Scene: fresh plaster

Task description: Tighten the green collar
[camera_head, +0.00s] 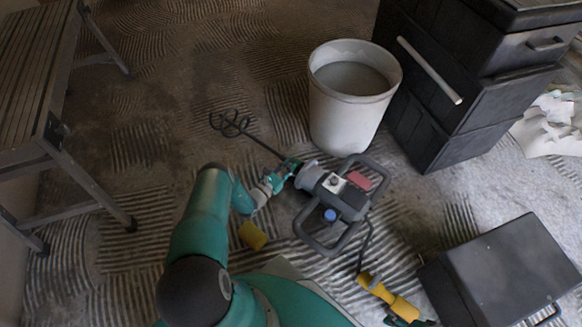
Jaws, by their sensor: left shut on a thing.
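A mixing drill (338,196) with a dark frame handle lies on the floor in the middle of the view. Its thin shaft (262,145) runs up and left to a curled paddle (229,123). The green collar (293,163) sits where the shaft meets the drill's body. My left gripper (284,176) comes in from the left and is shut on the green collar. Its fingers and the collar are close in colour, so the exact contact is hard to see. My right gripper is not in view.
A white bucket (338,122) stands just behind the drill. Stacked black cases (440,100) stand at the right, and a dark box (505,270) at lower right. A yellow connector (390,297) lies near the drill's cable. A metal trestle (50,130) is at the left.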

